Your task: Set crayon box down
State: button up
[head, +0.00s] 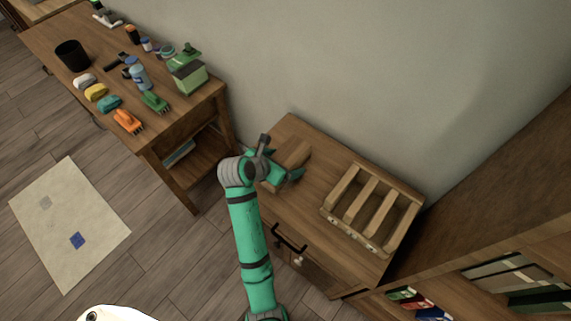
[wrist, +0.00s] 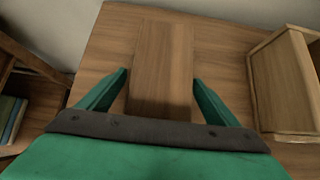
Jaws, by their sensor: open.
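A plain brown wooden box (wrist: 160,62), which I take to be the crayon box, is on the wooden cabinet top (wrist: 218,55). In the head view the box (head: 292,151) is near the cabinet's left end, partly hidden by my arm. My gripper (wrist: 160,82) is open, with one teal finger on each side of the box and a gap visible on both sides. The near end of the box is hidden behind the gripper's dark bar. My gripper also shows in the head view (head: 286,174), partly hidden by its own wrist.
A slotted wooden rack (head: 372,207) stands right of the box. The wall is close behind. A table (head: 203,97) at left holds brushes, bottles, a black cup (head: 72,55) and a green container (head: 187,75). A bookshelf (head: 480,245) stands at right. Cabinet top between box and rack is bare.

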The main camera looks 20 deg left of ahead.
jog(key=shift+s+a, duration=0.1)
jog(key=c, duration=1.2)
jog(key=shift+d, duration=0.2)
jog(key=shift+c, duration=0.6)
jog(key=shift+r, duration=0.1)
